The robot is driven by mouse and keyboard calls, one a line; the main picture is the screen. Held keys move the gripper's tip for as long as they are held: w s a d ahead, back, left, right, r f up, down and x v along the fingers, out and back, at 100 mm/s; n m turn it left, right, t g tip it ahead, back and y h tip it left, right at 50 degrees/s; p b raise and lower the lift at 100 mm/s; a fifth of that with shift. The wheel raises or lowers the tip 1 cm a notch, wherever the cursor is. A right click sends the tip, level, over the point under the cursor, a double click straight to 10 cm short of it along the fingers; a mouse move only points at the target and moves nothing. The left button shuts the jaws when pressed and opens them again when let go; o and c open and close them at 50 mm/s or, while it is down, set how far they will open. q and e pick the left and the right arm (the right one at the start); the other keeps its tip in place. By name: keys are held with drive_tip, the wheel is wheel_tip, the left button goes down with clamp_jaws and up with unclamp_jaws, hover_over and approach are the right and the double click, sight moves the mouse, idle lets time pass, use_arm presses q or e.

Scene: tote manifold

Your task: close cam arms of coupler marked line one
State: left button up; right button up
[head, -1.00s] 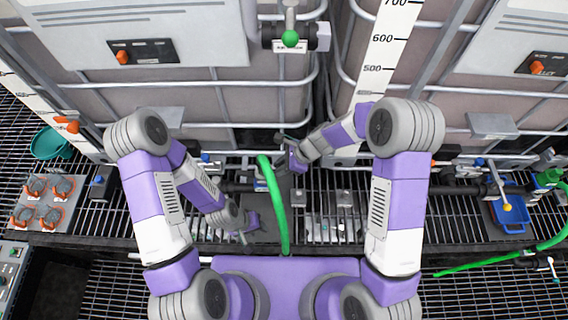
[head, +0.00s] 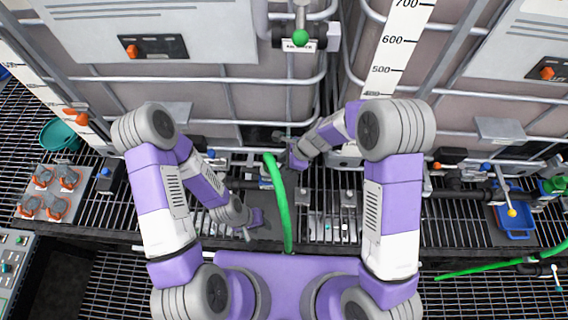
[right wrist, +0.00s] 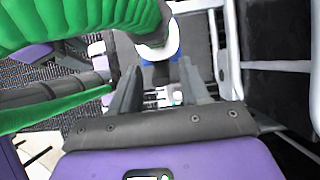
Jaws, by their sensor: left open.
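A green hose (head: 281,205) rises in front of the manifold in the head view and crosses the upper left of the right wrist view (right wrist: 75,22). In that view the hose ends in a pale collar (right wrist: 158,48) with a blue part around it. I cannot read a marking or make out the cam arms there. My right gripper (right wrist: 160,92) is open, its two dark fingers apart and pointing toward the collar. In the head view it (head: 292,157) is beside the hose top, small and partly hidden. My left gripper (head: 250,230) is open, low and left of the hose.
Caged totes stand behind, with a green-knobbed valve (head: 300,38) above. A plate with several orange-ringed fittings (head: 47,191) and a teal bowl (head: 60,135) are at left. Black pipework runs along the grating.

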drive_tip(key=shift+r, duration=0.1)
drive_tip(key=v, duration=0.7)
drive_tip(key=shift+d+r, duration=0.15)
drive_tip(key=shift+r, duration=0.05)
